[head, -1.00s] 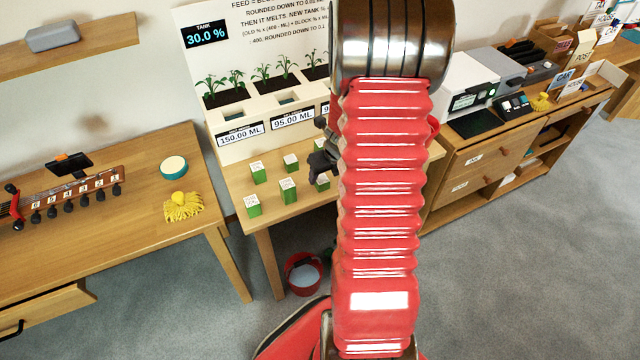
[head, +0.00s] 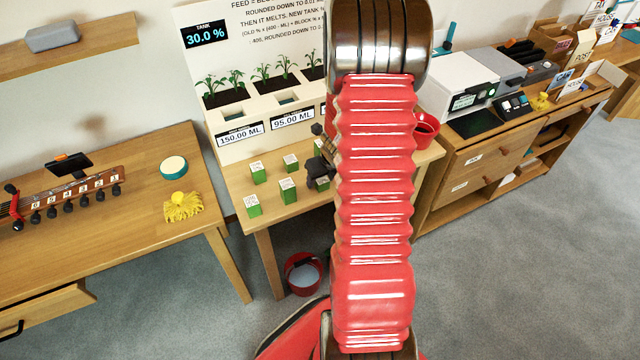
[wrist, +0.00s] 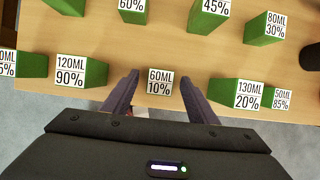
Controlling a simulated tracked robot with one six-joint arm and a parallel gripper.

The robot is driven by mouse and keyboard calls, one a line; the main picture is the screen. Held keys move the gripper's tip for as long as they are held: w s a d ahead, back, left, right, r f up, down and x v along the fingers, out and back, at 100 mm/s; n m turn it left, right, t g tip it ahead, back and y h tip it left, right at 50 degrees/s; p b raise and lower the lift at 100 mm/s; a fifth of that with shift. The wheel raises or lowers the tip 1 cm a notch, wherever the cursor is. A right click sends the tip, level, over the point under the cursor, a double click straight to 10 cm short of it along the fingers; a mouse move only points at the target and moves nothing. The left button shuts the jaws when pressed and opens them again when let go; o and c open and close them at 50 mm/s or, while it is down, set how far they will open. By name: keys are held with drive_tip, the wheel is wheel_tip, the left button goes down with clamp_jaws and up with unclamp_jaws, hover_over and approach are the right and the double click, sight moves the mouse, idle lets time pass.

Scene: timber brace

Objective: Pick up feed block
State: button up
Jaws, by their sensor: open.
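Several green feed blocks with white labelled tops stand on the wooden table. In the wrist view, a block labelled 60ML 10% (wrist: 160,82) lies between the spread fingers of my gripper (wrist: 159,86), with a gap on each side. Blocks labelled 120ML 90% (wrist: 80,71) and 130ML 20% (wrist: 238,94) flank it. More blocks, including 80ML 30% (wrist: 264,27), sit farther up the picture. In the head view, my gripper (head: 318,172) is small and dark, partly behind my red arm, beside the right-hand blocks. Blocks on the left, such as this one (head: 252,205), are clear of it.
A sign board (head: 275,60) and planter boxes with plants (head: 235,95) stand behind the blocks, with a tank display (head: 205,34) reading 30.0 %. A red mug (head: 425,128) stands right of my arm. A red bucket (head: 303,272) is on the floor.

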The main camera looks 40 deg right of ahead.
drive_tip(key=shift+c, duration=0.4)
drive_tip(key=c, duration=1.1)
drive_tip(key=shift+r, duration=0.2)
drive_tip(key=shift+r, duration=4.85)
